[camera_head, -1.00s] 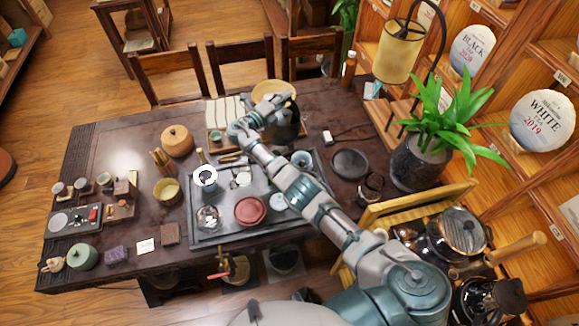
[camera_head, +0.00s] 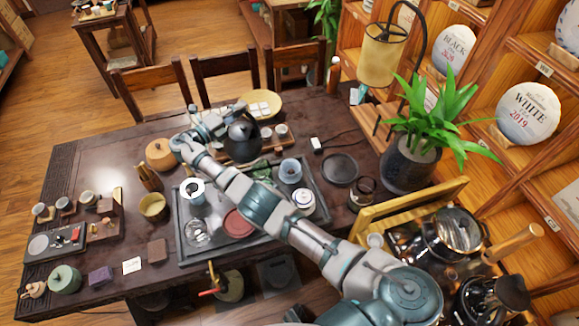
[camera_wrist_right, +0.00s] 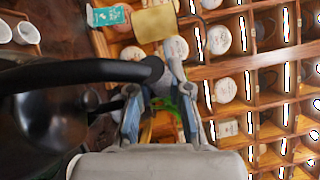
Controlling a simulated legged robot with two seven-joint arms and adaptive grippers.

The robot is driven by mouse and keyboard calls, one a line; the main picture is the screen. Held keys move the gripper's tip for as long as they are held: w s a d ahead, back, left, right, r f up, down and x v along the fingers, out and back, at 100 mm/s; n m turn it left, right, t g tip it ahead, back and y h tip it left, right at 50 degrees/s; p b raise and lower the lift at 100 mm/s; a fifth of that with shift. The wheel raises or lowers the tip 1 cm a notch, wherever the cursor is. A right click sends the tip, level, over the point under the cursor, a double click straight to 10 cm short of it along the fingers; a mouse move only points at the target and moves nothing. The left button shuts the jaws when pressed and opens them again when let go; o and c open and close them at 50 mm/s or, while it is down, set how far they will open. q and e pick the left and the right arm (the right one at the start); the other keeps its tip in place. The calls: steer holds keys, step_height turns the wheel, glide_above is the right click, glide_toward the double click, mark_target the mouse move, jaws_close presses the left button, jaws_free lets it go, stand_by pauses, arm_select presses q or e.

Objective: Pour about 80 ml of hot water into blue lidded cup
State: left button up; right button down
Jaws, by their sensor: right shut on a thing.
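A dark round kettle (camera_head: 241,143) is over the back part of the tea tray in the head view. My right gripper (camera_head: 228,115) is shut on its handle. In the right wrist view, the black kettle (camera_wrist_right: 45,115) fills the left side and its handle runs across to the fingers (camera_wrist_right: 158,105). A light blue cup (camera_head: 290,171) stands on the tray to the right of the kettle; I cannot tell whether its lid is on. The kettle's spout tip is not clear. My left gripper is not in view.
The dark tea tray (camera_head: 183,235) also holds a red round dish (camera_head: 239,222), a glass vessel (camera_head: 197,233) and a white-rimmed cup (camera_head: 192,190). A dark round plate (camera_head: 341,169) lies to the right.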

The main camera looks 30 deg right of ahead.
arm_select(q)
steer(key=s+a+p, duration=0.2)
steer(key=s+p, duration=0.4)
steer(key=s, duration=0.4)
arm_select(e)
steer(key=shift+s+d+r+m+y, duration=0.3)
steer(key=shift+s+d+r+m, duration=0.25)
steer(key=shift+s+r, duration=0.25)
steer(key=s+d+r+m+p, duration=0.1)
steer(key=p, duration=0.5)
steer(key=shift+s+d+r+y+p, duration=0.3)
steer(key=shift+d+p, duration=0.05)
steer(key=shift+d, duration=0.05)
arm_select(q)
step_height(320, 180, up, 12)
steer(key=p, duration=0.5)
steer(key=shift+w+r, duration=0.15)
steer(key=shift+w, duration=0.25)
arm_select(e)
steer(key=s+d+f+m+y, duration=0.4)
steer(key=s+d+f+m, duration=0.1)
steer(key=s+d, duration=0.3)
steer(key=shift+d+f+m+t, duration=0.25)
steer(key=shift+d+m+t, duration=0.1)
steer(key=shift+m, duration=0.4)
steer(key=shift+f, duration=0.15)
